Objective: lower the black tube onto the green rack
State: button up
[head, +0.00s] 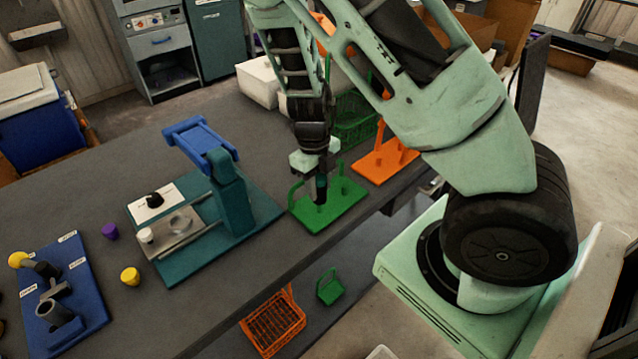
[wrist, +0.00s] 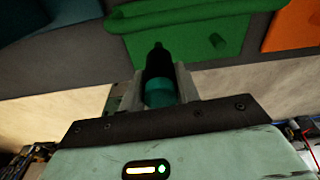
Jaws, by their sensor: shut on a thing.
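My gripper (head: 320,173) points down over the green rack and is shut on the black tube (head: 320,192). In the wrist view the black tube (wrist: 157,62) stands out between the two fingers of my gripper (wrist: 160,88), with a teal band near the grip. The green rack (head: 343,207) is a flat plate with upright pegs and a handle, near the bench's front edge. The green rack (wrist: 188,58) also shows beyond the tube in the wrist view, with a peg right of the tube. The tube's lower end overlaps the plate in the head view; I cannot tell whether they touch.
An orange rack (head: 377,170) stands close on the right, and a green basket (head: 357,128) behind. A teal press-like fixture (head: 232,205) with a blue handle stands to the left. Yellow (head: 130,276) and purple (head: 110,231) caps lie further left.

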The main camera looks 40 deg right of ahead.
aim_at(320, 178)
jog(key=shift+f+b, duration=1.05)
jog(key=shift+f, duration=0.8)
dwell(0.4)
dwell(0.3)
jog(key=o, duration=1.7)
notch_tip(320, 178, up, 8)
jog(key=p, duration=0.9)
jog(key=shift+r, duration=0.1)
